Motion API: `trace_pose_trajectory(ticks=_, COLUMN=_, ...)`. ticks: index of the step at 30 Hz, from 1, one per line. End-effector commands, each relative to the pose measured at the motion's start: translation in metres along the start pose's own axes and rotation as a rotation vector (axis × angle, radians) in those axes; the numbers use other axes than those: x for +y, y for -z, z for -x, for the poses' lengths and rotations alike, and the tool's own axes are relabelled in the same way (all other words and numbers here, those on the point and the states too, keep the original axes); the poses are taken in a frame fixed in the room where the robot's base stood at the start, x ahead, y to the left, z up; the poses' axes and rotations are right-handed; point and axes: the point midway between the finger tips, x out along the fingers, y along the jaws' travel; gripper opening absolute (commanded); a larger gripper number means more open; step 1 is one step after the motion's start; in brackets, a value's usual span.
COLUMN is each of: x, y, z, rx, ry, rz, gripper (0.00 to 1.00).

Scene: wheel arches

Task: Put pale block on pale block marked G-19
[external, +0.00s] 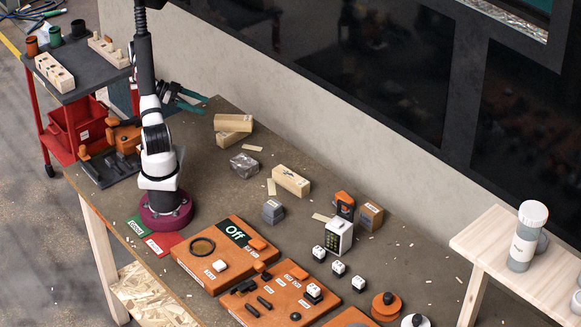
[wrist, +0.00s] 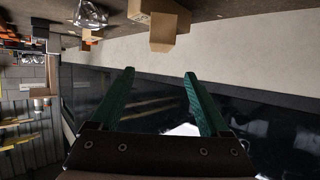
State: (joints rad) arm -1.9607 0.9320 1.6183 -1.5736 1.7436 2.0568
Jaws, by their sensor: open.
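My gripper (external: 191,100) has two teal fingers, spread apart and empty; they also show in the wrist view (wrist: 159,76). In the external view it is at the back left of the bench, partly behind my arm. Two pale blocks lie close together right of it: a rear one (external: 234,122) and a front one (external: 229,140). They appear at the top of the wrist view, one larger (wrist: 160,10) and one smaller (wrist: 163,36). Another pale block (external: 290,180) with a small marking lies farther right. I cannot read G-19 on any block.
A crumpled silver packet (external: 244,165) lies between the pale blocks. A dark-topped red trolley (external: 85,85) stands left. A wall runs along the back.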

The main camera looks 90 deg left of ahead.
Motion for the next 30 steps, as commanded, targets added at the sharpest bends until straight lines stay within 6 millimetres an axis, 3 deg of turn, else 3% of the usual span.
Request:
trace_pose_trajectory(ticks=4, x=0.006, y=0.011, z=-0.011, rx=-0.02, ry=-0.047, rz=0.009, gripper=0.79)
trace_pose_trajectory(ticks=7, x=0.041, y=0.052, z=-0.054, rx=-0.126, ry=-0.23, rz=0.053, gripper=0.79)
trace_pose_trajectory(ticks=8, x=0.06, y=0.069, z=-0.071, rx=-0.185, ry=-0.307, rz=0.069, gripper=0.79)
trace_pose_trajectory(ticks=9, x=0.093, y=0.091, z=-0.093, rx=-0.287, ry=-0.413, rz=0.09, gripper=0.79)
trace_pose_trajectory(ticks=11, x=0.15, y=0.12, z=-0.117, rx=-0.474, ry=-0.546, rz=0.103, gripper=0.79)
trace_pose_trajectory(ticks=12, x=0.19, y=0.134, z=-0.125, rx=-0.61, ry=-0.608, rz=0.095, gripper=0.79)
trace_pose_trajectory(ticks=15, x=0.284, y=0.151, z=-0.117, rx=-0.962, ry=-0.648, rz=-0.004, gripper=0.79)
trace_pose_trajectory(ticks=18, x=0.347, y=0.148, z=-0.085, rx=-1.213, ry=-0.521, rz=-0.194, gripper=0.79)
trace_pose_trajectory(ticks=21, x=0.369, y=0.139, z=-0.057, rx=-1.279, ry=-0.342, rz=-0.373, gripper=0.79)
trace_pose_trajectory(ticks=23, x=0.373, y=0.134, z=-0.048, rx=-1.263, ry=-0.257, rz=-0.445, gripper=0.79)
trace_pose_trajectory(ticks=30, x=0.372, y=0.13, z=-0.041, rx=-1.209, ry=-0.148, rz=-0.52, gripper=0.79)
